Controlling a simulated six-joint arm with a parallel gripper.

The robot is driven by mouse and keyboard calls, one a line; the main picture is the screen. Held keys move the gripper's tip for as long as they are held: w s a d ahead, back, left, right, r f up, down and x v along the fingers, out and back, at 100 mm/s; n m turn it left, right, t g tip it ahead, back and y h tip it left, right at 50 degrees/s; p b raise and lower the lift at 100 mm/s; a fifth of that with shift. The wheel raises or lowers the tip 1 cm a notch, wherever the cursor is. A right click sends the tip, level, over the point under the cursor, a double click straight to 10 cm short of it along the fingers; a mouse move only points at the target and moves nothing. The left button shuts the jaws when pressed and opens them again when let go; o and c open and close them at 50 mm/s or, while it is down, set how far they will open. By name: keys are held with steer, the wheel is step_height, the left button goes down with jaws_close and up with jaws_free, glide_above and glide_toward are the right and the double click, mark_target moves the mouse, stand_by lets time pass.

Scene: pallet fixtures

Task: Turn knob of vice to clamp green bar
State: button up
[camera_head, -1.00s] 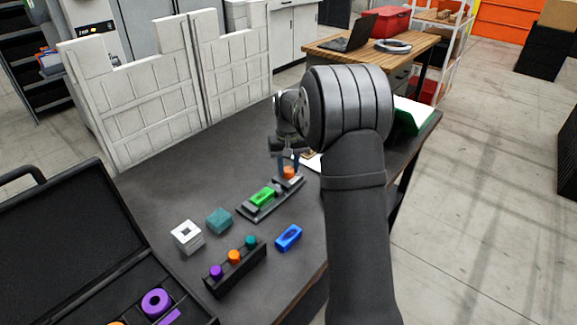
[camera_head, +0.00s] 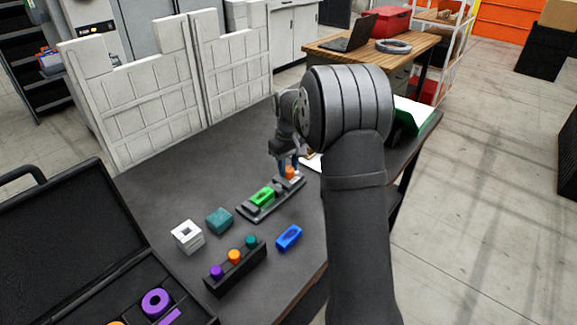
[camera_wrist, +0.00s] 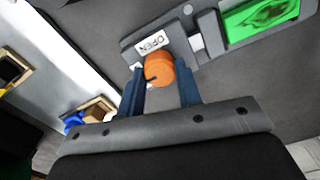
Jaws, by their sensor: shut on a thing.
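The vice (camera_head: 258,212) lies on the dark table, with the green bar (camera_head: 264,196) sitting in it. In the wrist view the green bar (camera_wrist: 262,18) is at the top right, next to a grey jaw block (camera_wrist: 208,34). A gap between bar and block is hard to judge. The orange knob (camera_wrist: 160,69) is at the vice's other end, beside a label reading "OPEN". My gripper (camera_wrist: 160,84) has its two blue fingers around the knob and is shut on it. In the head view my gripper (camera_head: 289,165) is over the vice's far end and partly hides the knob (camera_head: 290,173).
A blue block (camera_head: 289,237), a teal block (camera_head: 219,221), a white block (camera_head: 187,236) and a black rack (camera_head: 236,270) with coloured pegs stand nearer on the table. An open black case (camera_head: 75,240) is at the left. White panels (camera_head: 170,85) stand behind.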

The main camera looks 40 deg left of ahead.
mark_target(288, 169)
steer(key=o, duration=1)
steer(key=shift+c, duration=0.2)
step_height(288, 169, up, 18)
steer(key=shift+f, duration=0.25)
steer(key=shift+f, duration=0.1)
step_height(288, 169, down, 17)
steer(key=shift+f, duration=0.15)
stand_by(0.4)
